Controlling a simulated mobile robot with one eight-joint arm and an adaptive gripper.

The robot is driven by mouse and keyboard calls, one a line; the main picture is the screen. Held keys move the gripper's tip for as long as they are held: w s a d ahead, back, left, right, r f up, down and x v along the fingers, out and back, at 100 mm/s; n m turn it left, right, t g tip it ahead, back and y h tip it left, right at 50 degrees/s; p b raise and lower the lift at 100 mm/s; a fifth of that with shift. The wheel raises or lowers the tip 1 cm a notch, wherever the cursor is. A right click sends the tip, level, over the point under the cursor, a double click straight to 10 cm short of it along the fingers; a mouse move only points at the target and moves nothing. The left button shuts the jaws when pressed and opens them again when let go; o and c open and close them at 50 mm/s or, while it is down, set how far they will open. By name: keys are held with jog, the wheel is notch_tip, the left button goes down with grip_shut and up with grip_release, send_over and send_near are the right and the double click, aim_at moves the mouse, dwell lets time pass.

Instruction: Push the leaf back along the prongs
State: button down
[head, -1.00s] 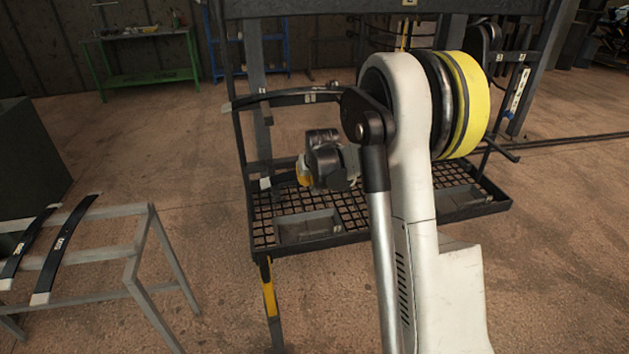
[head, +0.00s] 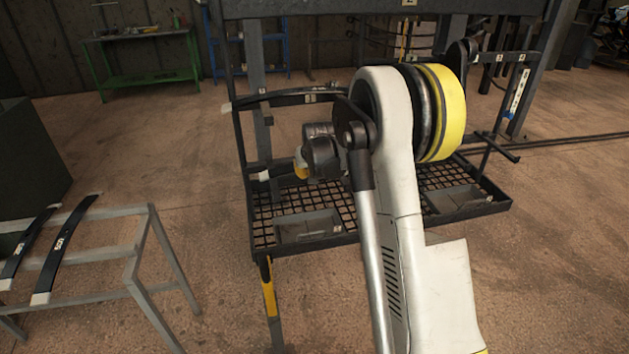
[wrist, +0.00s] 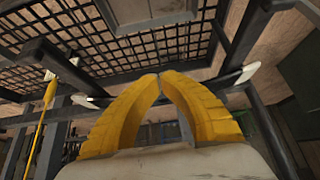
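A dark leaf with a pale tip (head: 260,176) lies low on the left side of the rack, above the mesh tray; my wrist hides its rest in the head view. My gripper (head: 300,164) is close to the right of that tip. In the wrist view my gripper's yellow fingers (wrist: 159,76) meet at their tips with nothing visible between them. A dark strip with a pale end (wrist: 250,72) runs behind the fingertips there. I cannot tell whether they touch it. The prongs are not clearly seen.
Another dark leaf (head: 285,96) sits higher on the rack. The mesh tray (head: 345,210) of the rack holds grey bins. Two leaves (head: 60,247) lie on a grey stand (head: 130,240) at left. A rack post (head: 240,150) stands left of my gripper. Floor between stand and rack is clear.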

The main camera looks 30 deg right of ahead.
jog(key=shift+w+d, duration=0.25)
jog(key=shift+w, duration=0.6)
jog(key=shift+w+d, duration=0.2)
jog(key=shift+w, duration=0.6)
jog(key=s+a, duration=0.1)
jog(key=s, duration=0.5)
jog(key=shift+a, duration=0.35)
jog(key=shift+w, duration=0.1)
jog(key=s+a+r+n, duration=0.2)
jog(key=s+a+r, duration=1.1)
jog(key=s, duration=0.3)
jog(key=s+a+y, duration=0.1)
jog(key=s+a, duration=0.3)
jog(key=s, duration=0.6)
jog(key=s+a+f+n, duration=0.1)
jog(key=s+a, duration=0.2)
jog(key=s, duration=0.7)
jog(key=shift+a+f+t+y, duration=0.2)
jog(key=shift+a+t+y, duration=0.1)
jog(key=shift+a+y, duration=0.1)
